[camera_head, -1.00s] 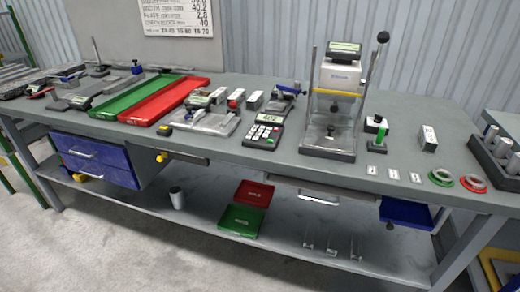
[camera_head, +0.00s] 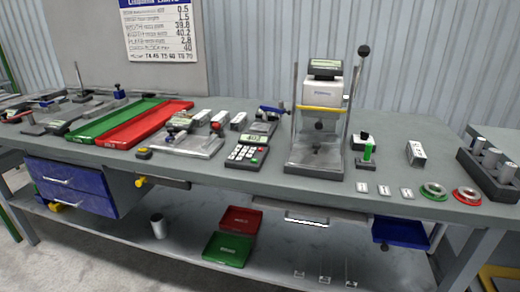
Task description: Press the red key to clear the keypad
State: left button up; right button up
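The keypad (camera_head: 247,153) is a dark handheld-style unit with pale keys and a small display at its top. It lies on the grey workbench (camera_head: 300,185) near the middle, just left of the press (camera_head: 318,125). A small reddish key seems to show at the right side of its keys, but it is too small to make out clearly. I cannot read the display now. Neither of my grippers is in view, and nothing covers the keypad.
A red tray (camera_head: 150,124) and a green tray (camera_head: 118,120) lie to the left. A metal fixture plate (camera_head: 190,146) is left of the keypad. A green-handled tool (camera_head: 367,155), white tags and two rings are to the right. Bench space in front of the keypad is narrow but clear.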

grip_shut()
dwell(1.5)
